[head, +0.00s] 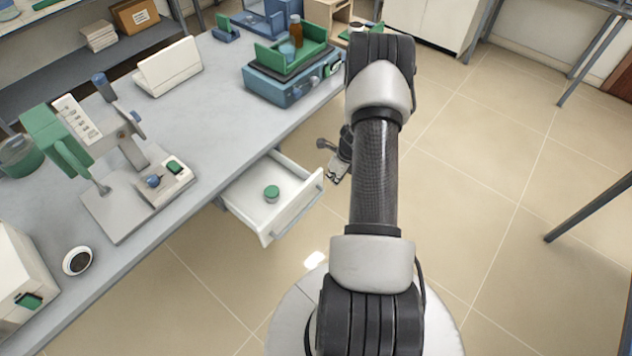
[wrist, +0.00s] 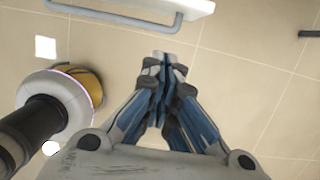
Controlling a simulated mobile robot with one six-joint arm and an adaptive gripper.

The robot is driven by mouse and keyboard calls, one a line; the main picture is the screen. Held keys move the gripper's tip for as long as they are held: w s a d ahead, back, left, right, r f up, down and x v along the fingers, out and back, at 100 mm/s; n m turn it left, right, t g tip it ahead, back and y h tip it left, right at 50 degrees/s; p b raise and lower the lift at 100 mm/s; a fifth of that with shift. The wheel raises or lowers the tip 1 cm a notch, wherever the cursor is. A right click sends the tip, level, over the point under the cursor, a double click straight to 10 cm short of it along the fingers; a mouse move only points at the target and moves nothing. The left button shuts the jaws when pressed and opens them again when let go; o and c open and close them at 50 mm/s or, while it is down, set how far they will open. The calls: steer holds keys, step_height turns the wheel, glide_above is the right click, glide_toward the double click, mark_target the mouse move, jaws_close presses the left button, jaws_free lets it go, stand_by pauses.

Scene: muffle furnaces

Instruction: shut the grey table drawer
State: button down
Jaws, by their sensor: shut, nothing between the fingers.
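The table drawer (head: 250,222) is pulled out from under the grey tabletop (head: 215,125). It is white inside, with a grey bar handle on its front, and a small green-lidded jar (head: 272,193) stands in it. In the wrist view the drawer front (wrist: 195,7) shows at the top edge with its handle. My gripper (head: 333,178) is outside the drawer, near the right end of its front in the head view. Its fingers (wrist: 165,58) are together and empty, and appear apart from the drawer front and handle.
A green stand device (head: 60,140) and a blue instrument with a green tray (head: 290,75) stand on the tabletop. A white box (head: 20,265) is at the near left. Tiled floor (head: 480,170) to the right is largely open.

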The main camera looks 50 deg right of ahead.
steer(key=b, duration=0.3)
glide_toward(319, 194)
step_height(319, 194, down, 3)
steer(key=s, duration=0.2)
steer(key=w, duration=0.2)
steer(key=w+r, duration=0.1)
steer(key=shift+w+a, duration=0.1)
steer(key=shift+w, duration=0.6)
steer(key=shift+w, duration=0.1)
